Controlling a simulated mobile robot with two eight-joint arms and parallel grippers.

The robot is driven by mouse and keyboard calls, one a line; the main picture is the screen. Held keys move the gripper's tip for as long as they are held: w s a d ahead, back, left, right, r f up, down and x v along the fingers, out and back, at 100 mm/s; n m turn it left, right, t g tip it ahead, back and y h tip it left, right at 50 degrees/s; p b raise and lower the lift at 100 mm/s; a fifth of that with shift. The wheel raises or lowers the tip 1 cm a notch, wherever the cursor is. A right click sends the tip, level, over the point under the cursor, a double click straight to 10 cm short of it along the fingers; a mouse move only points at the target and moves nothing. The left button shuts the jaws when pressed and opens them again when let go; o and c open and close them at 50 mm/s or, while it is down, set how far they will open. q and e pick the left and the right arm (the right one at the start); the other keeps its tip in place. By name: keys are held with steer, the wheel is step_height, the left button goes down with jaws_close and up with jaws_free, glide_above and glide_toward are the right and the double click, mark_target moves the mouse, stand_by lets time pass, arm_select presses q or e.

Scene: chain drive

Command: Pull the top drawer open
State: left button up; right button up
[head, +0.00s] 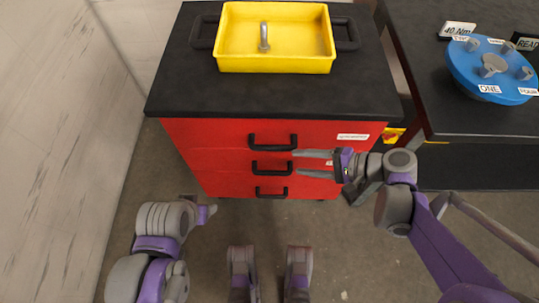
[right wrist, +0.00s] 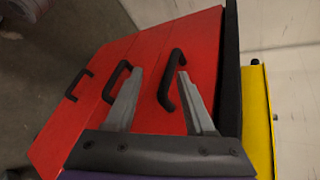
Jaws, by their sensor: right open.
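The red cabinet (head: 220,150) has three drawers with black bar handles, and all look closed. The top drawer's handle (head: 272,142) is the uppermost; in the right wrist view the top handle (right wrist: 168,85) is nearest the black worktop. My right gripper (head: 296,162) is open and empty, its fingers pointing left, just right of and slightly below the top handle in the head view. In the right wrist view the top handle appears between the gripper's fingers (right wrist: 160,73); contact cannot be told. My left arm is at the lower left; its finger state is unclear.
A yellow tray (head: 274,60) with a grey metal piece stands on the black worktop (head: 180,75). A dark table (head: 430,100) with a blue labelled disc (head: 485,75) is at the right. A pale wall is at the left. The floor before the drawers is clear.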

mark_target(270, 148)
steer(key=w+a+f+y+b, duration=0.1)
steer(key=w+a, duration=0.1)
steer(key=a, duration=0.1)
steer(key=w+a+f+m+y+b, duration=0.1)
steer(key=w+a+f+b, duration=0.1)
steer(key=a, duration=0.1)
steer(key=w+a+f+b, duration=0.1)
steer(key=w+a, duration=0.1)
steer(key=a, duration=0.1)
steer(key=shift+w+f+t+y, duration=0.15)
steer(key=shift+w+t+y, duration=0.15)
steer(key=shift+t+y, duration=0.1)
arm_select(q)
step_height(270, 148, down, 7)
steer(key=shift+w+r, duration=0.15)
steer(key=shift+w, duration=0.3)
arm_select(e)
jaws_close()
stand_by(0.5)
